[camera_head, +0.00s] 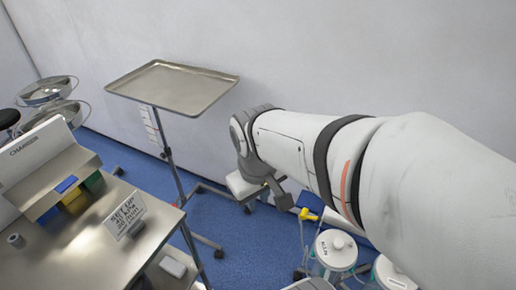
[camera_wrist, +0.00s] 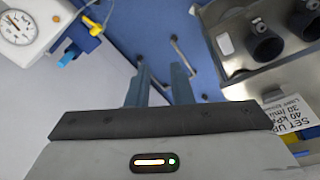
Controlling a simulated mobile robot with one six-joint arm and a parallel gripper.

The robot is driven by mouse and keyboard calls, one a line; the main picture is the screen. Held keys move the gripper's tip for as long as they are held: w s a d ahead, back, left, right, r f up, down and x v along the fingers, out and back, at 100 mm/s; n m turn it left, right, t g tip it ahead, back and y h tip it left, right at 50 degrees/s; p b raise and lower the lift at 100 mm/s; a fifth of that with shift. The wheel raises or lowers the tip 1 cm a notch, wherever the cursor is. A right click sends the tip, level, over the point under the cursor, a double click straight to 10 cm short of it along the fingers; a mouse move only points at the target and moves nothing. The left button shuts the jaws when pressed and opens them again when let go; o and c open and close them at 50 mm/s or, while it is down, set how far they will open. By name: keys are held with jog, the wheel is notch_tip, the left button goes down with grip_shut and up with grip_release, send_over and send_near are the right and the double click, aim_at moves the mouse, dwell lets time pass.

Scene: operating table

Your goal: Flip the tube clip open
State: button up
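No tube clip can be made out for certain. In the wrist view, a small blue piece (camera_wrist: 68,56) sits beside a yellow fitting (camera_wrist: 93,26) at the right side of a white unit with a round gauge (camera_wrist: 17,28). A yellow fitting also shows in the head view (camera_head: 308,214), below my arm. My gripper's two fingers (camera_wrist: 160,78) show in the wrist view with a gap between them and nothing held. They are to the right of the blue piece and apart from it. In the head view my arm's end hides much of the area behind it, and the fingertips are not clear.
A steel table (camera_head: 60,250) with a sign (camera_head: 125,215) stands at the left. A tray stand (camera_head: 175,85) is at the back by the wall. Lidded canisters (camera_head: 335,250) stand below my arm. Blue floor (camera_head: 235,240) lies open between table and canisters.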

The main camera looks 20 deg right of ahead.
jog(key=d+f+n+g+h+b, duration=0.4)
jog(key=d+f+n+b, duration=0.1)
jog(key=f+n, duration=0.6)
jog(key=n+t+h+b, duration=0.1)
jog(key=n+h+b, duration=0.95)
jog(key=n, duration=1.85)
send_near(309, 218)
jog(key=b+x, duration=0.2)
jog(key=x, duration=0.6)
jog(key=shift+s+d+b, duration=0.1)
jog(key=shift+d+b, duration=0.05)
jog(key=shift+b, duration=0.15)
grip_shut()
